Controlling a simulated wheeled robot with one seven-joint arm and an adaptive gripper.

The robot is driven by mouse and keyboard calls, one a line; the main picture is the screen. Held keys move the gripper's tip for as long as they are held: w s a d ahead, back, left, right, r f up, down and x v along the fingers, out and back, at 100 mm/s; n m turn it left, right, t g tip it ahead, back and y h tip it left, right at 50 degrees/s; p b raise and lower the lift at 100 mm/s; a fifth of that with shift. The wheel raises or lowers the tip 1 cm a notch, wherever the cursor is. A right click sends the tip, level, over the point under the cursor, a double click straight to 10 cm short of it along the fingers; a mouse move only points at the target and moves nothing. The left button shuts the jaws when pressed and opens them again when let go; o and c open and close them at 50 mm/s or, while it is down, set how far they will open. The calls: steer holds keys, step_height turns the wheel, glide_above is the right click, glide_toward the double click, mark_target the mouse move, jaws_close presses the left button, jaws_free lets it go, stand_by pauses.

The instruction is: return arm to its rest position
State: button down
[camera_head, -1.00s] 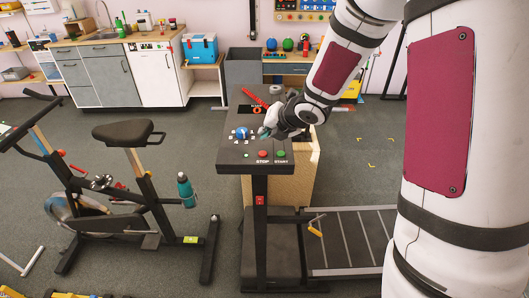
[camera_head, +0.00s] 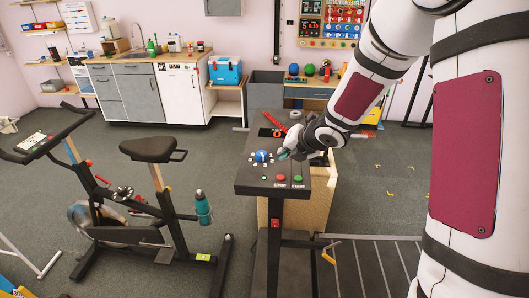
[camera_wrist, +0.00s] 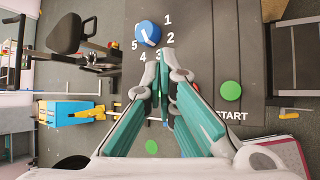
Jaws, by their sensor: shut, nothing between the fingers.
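My gripper (camera_head: 284,154) is at the end of my raised arm, over the dark console of the treadmill (camera_head: 250,183). It is just right of the blue dial (camera_head: 261,156). In the wrist view my gripper (camera_wrist: 164,72) has its teal fingers together with nothing between them. The blue dial (camera_wrist: 147,33), with numbers 1 to 5 around it, lies just beyond the fingertips. The green START button (camera_wrist: 230,90) is to the right. The red STOP button is mostly hidden behind a finger in the wrist view but shows in the head view (camera_head: 280,177).
An exercise bike (camera_head: 151,149) with a teal bottle (camera_head: 203,208) stands left of the console. A red tool-like object (camera_head: 296,134) lies on the console's far part. A wooden box (camera_head: 321,200) stands behind it. A counter (camera_head: 135,95) lines the back wall.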

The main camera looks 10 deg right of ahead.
steer(key=s+d+r+m+h+b, duration=0.1)
steer(key=s+d+r+m+h, duration=0.2)
steer(key=s+r+m, duration=0.4)
steer(key=s+d+r+m+h, duration=0.2)
steer(key=s+r+m, duration=0.2)
steer(key=r+m, duration=0.4)
steer(key=s+a+m+g+y, duration=0.1)
steer(key=s+a+m, duration=0.2)
steer(key=s+m, duration=0.4)
steer(key=s+a+m+g+y+b, duration=0.1)
steer(key=s+a+m+g, duration=0.1)
steer(key=s+m, duration=0.6)
steer(key=s+a, duration=0.1)
steer(key=s, duration=0.5)
steer(key=shift+r+m, duration=0.3)
